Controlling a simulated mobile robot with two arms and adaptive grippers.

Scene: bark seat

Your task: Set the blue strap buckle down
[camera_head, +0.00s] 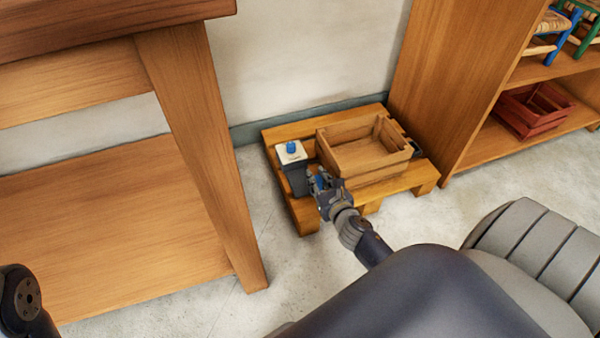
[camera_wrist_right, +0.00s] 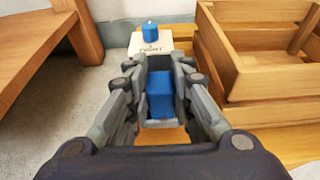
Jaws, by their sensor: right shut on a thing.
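My right gripper (camera_head: 319,182) is over the front left part of the wooden pallet (camera_head: 305,215), between a dark box and a wooden crate. In the right wrist view my right gripper (camera_wrist_right: 159,75) is shut on the blue strap buckle (camera_wrist_right: 160,94), a small blue block between its fingers. In the head view the fingers mostly hide the buckle. Whether it touches the pallet cannot be told. My left gripper is out of view.
A dark box with a white top (camera_head: 283,158) bearing a blue piece (camera_head: 291,147) stands left of my right gripper. An open wooden crate (camera_head: 365,175) is close on the right. A wooden table (camera_head: 190,130) stands left, a shelf (camera_head: 450,80) right.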

